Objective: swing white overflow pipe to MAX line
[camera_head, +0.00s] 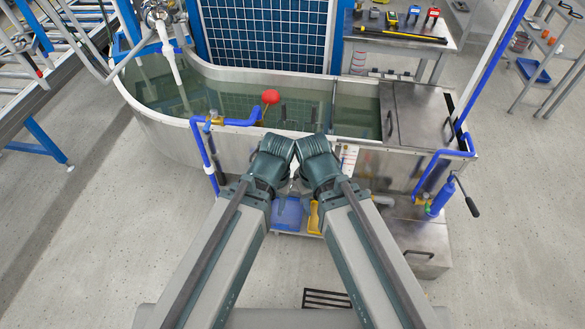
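A white pipe (170,52) hangs from a metal fitting at the back left of the water tank (160,125). It slants down into the water, and its lower end is blurred under the surface. A white card with red marks (347,160) is on the tank's front wall; I cannot read a MAX line on it. My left gripper (270,165) and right gripper (317,162) are side by side in front of the tank, far from the pipe. Their fingers are hidden by the wrists, so I cannot see whether they are open or shut.
A red float ball (270,97) is above the water. Blue piping (235,122) runs along the tank's front left. A blue hand pump (440,195) with a black lever stands at the right. The floor at left is clear.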

